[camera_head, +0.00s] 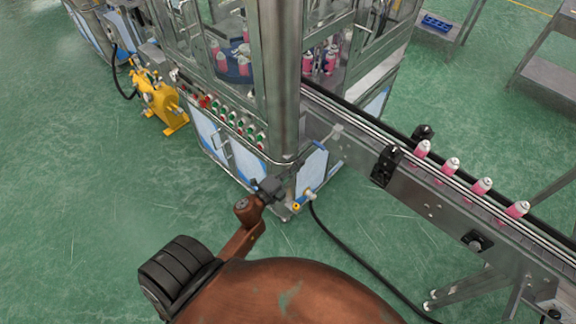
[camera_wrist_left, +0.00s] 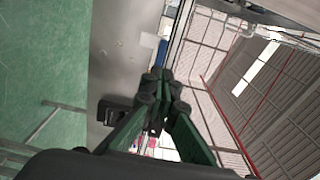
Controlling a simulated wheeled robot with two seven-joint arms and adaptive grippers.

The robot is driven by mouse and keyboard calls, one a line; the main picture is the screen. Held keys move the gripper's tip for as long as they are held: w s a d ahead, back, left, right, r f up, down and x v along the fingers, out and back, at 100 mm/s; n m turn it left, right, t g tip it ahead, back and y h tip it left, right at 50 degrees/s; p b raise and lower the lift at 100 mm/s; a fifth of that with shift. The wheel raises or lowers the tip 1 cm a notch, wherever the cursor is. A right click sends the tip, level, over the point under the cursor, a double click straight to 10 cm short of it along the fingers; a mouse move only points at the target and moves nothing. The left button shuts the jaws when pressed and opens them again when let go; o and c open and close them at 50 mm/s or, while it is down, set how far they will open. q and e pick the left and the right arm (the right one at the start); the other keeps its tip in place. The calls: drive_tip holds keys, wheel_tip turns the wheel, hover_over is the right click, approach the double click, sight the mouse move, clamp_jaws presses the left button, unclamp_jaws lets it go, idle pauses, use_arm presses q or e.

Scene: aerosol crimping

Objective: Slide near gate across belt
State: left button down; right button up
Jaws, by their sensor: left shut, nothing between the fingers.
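The near gate (camera_head: 386,165) is a black block on the near side rail of the belt (camera_head: 440,181). A second black block (camera_head: 422,132) stands across from it on the far side. Pink cans with white caps (camera_head: 452,165) stand upright in a row on the belt, to the right of the gates. My left gripper (camera_head: 270,187) is small and dark in the head view, left of the near gate and apart from it. In the left wrist view its green fingers (camera_wrist_left: 158,82) are shut with their tips together and empty. My right gripper is not in view.
The crimping machine (camera_head: 225,120) with its glass panels and metal post stands at the upper left, holding more pink cans. A yellow pump (camera_head: 160,100) sits on the floor at left. A black cable (camera_head: 355,255) crosses the green floor below the belt.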

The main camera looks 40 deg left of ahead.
use_arm(q)
drive_tip(key=w, duration=0.8)
drive_tip(key=shift+w+d+p, duration=0.3)
drive_tip(key=shift+d+p, duration=0.05)
drive_tip(key=shift+d, duration=0.1)
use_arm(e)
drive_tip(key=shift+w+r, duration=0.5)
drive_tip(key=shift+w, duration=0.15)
